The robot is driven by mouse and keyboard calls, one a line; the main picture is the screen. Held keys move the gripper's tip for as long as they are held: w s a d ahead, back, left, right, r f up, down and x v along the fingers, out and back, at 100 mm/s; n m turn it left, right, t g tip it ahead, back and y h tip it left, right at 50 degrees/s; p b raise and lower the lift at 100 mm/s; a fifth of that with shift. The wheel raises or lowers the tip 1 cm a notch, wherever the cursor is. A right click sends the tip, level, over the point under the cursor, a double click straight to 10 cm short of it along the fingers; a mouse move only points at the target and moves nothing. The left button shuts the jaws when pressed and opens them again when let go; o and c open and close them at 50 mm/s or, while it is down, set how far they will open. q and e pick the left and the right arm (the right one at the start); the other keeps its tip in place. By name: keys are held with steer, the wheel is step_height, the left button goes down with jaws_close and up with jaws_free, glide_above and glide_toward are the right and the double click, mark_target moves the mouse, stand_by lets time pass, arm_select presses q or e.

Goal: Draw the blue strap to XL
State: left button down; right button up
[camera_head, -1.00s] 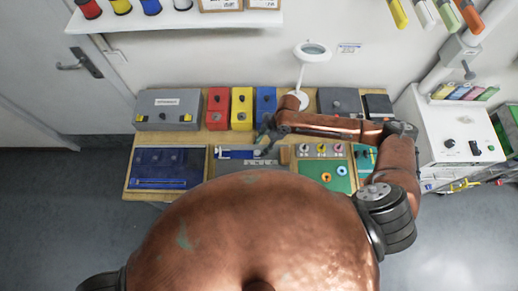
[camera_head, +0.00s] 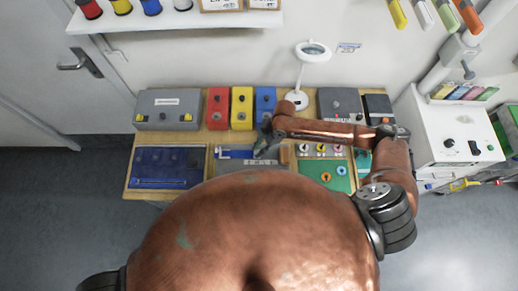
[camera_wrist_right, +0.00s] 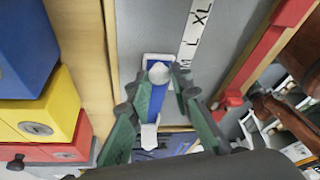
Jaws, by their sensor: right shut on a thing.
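The blue strap (camera_wrist_right: 155,98) runs up a grey panel in the right wrist view, with a white end piece and a round pale knob (camera_wrist_right: 158,72). A white size strip (camera_wrist_right: 194,32) beside it reads M, L, XL; the knob stands about level with M, and XL is farthest up. My right gripper (camera_wrist_right: 160,80) has its green fingers closed around the knob. In the head view, the blue strap (camera_head: 236,154) lies left of my right gripper (camera_head: 262,148), which partly hides the panel. My left gripper is out of view.
Red (camera_head: 218,108), yellow (camera_head: 242,108) and blue (camera_head: 265,105) boxes stand behind the panel. A magnifier lamp (camera_head: 312,52) rises at the back. A blue tray (camera_head: 168,167) lies left; a green board (camera_head: 325,175) lies right, under my arm's reach.

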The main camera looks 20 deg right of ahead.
jaws_close()
steer(key=shift+d, duration=0.4)
steer(key=d, duration=0.2)
steer(key=s+d+p, duration=0.1)
steer(key=d, duration=0.1)
steer(key=d+p, duration=0.1)
steer(key=d, duration=0.1)
steer(key=shift+s+r, duration=0.1)
steer(key=shift+s, duration=0.3)
steer(key=o, duration=0.9)
jaws_free()
steer(key=shift+c, duration=0.2)
